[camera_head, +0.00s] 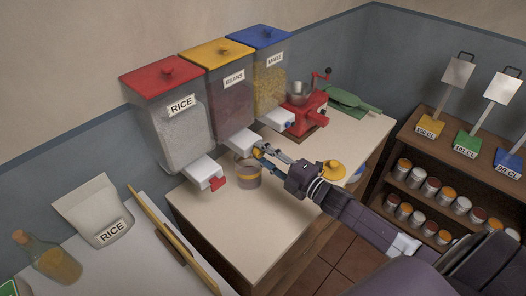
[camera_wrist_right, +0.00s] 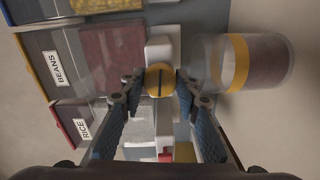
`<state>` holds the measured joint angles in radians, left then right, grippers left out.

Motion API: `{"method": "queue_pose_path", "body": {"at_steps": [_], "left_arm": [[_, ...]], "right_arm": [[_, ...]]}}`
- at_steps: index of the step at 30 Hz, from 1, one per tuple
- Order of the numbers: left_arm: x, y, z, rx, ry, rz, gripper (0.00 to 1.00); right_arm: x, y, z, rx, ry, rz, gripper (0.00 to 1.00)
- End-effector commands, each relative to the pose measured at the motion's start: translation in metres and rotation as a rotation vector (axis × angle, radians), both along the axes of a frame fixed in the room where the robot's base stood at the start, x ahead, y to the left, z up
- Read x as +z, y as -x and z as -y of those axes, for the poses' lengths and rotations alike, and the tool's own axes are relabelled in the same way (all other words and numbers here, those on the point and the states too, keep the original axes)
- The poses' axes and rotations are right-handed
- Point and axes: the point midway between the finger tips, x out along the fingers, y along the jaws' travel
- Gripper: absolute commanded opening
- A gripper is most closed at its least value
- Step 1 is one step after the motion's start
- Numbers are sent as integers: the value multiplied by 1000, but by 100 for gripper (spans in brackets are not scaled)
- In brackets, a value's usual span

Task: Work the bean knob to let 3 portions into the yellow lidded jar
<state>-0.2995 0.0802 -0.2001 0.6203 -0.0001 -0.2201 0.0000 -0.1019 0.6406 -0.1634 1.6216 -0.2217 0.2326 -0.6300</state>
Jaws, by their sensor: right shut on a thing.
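The bean dispenser (camera_head: 222,100), with a yellow lid and a BEANS label, stands between the rice and maize ones. Its white spout (camera_head: 240,141) points forward. My right gripper (camera_head: 260,151) is shut on the round yellow bean knob (camera_wrist_right: 160,80), which sits between the fingertips in the wrist view. A clear jar (camera_head: 248,175) with a yellow band stands open on the counter below the spout. It also shows in the wrist view (camera_wrist_right: 268,62), with dark contents in its lower part. The jar's yellow lid (camera_head: 332,170) lies on the counter to the right. My left gripper is out of view.
The rice dispenser (camera_head: 172,125) with a red knob (camera_head: 218,184) stands left; the maize dispenser (camera_head: 271,80) and a red grinder (camera_head: 304,112) stand right. A green scoop (camera_head: 350,101) lies behind. A shelf (camera_head: 440,195) holds several small jars. The front counter is mostly clear.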

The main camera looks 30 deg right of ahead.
Motion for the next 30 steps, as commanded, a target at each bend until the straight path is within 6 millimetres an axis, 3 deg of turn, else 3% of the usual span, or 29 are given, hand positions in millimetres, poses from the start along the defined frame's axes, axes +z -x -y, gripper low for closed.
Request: {"method": "queue_pose_path", "body": {"at_steps": [30], "left_arm": [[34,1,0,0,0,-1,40]], "right_arm": [[0,0,1,-2,-909,-319,5]]}}
